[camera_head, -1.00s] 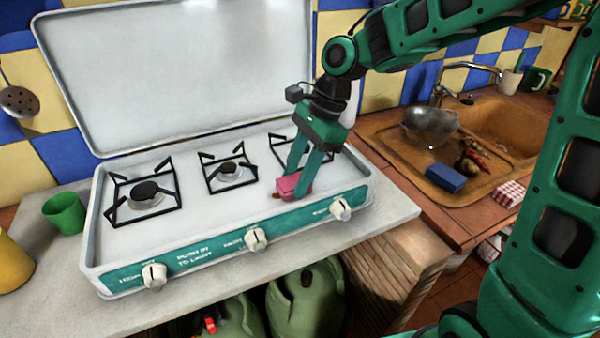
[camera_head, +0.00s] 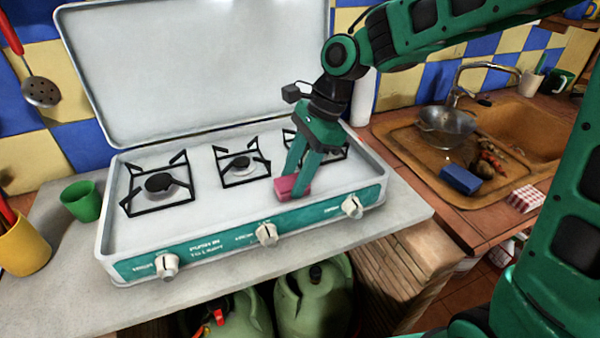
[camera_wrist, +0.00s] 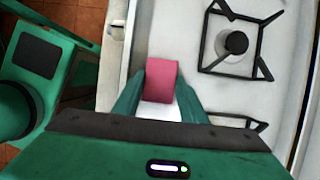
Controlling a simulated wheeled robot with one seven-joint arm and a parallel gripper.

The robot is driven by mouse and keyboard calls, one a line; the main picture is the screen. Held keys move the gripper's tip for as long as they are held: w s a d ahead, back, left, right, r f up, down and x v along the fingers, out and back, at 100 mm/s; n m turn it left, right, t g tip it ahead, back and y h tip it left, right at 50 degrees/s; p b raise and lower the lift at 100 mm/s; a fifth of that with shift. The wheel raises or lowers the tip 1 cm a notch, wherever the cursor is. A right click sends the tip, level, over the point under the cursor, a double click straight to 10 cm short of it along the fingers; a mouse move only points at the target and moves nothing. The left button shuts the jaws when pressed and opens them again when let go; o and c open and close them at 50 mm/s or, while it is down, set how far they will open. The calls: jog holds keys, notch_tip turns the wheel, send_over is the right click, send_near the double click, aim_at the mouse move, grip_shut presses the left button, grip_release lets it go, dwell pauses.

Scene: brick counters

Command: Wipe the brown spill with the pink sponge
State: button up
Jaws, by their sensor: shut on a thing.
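The pink sponge (camera_head: 287,188) is at the front of the white stove top (camera_head: 225,207), above and between the middle and right knobs. My gripper (camera_head: 297,183) points down and is shut on the sponge, with one finger on each side. In the wrist view the pink sponge (camera_wrist: 160,78) sits between the fingertips of my gripper (camera_wrist: 157,98). The sponge is at or very near the stove surface; I cannot tell if it presses on it. I see no brown spill now; any part under the sponge is hidden.
Black burner grates (camera_head: 242,166) stand behind the sponge, with the raised lid (camera_head: 200,65) beyond. Knobs (camera_head: 266,233) line the stove's front. A green cup (camera_head: 82,201) is at left. A blue sponge (camera_head: 460,180) lies by the sink at right. The front strip of stove left of the sponge is clear.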

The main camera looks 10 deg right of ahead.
jog(key=shift+s+a, duration=0.2)
jog(key=shift+a, duration=0.55)
jog(key=shift+w+d+f, duration=0.1)
jog(key=shift+w+d, duration=0.15)
jog(key=shift+d, duration=0.75)
jog(key=shift+w+d, duration=0.3)
jog(key=shift+d, duration=0.65)
jog(key=shift+w+d+f, duration=0.1)
jog(key=shift+w+d, duration=0.15)
jog(key=shift+d, duration=0.75)
jog(key=shift+a, duration=0.1)
jog(key=shift+s+a+r, duration=0.1)
jog(key=shift+s+a, duration=0.15)
jog(key=shift+a, duration=0.7)
jog(key=shift+s+a, duration=0.3)
jog(key=shift+a, duration=0.65)
jog(key=shift+s+a+r, duration=0.1)
jog(key=shift+s+a, duration=0.15)
jog(key=shift+a, duration=0.7)
jog(key=shift+w+d+f, duration=0.1)
jog(key=shift+w+d, duration=0.15)
jog(key=shift+d, duration=0.7)
jog(key=shift+w+d, duration=0.3)
jog(key=shift+d, duration=0.7)
jog(key=shift+w+d+f, duration=0.1)
jog(key=shift+w+d, duration=0.15)
jog(key=shift+d, duration=0.7)
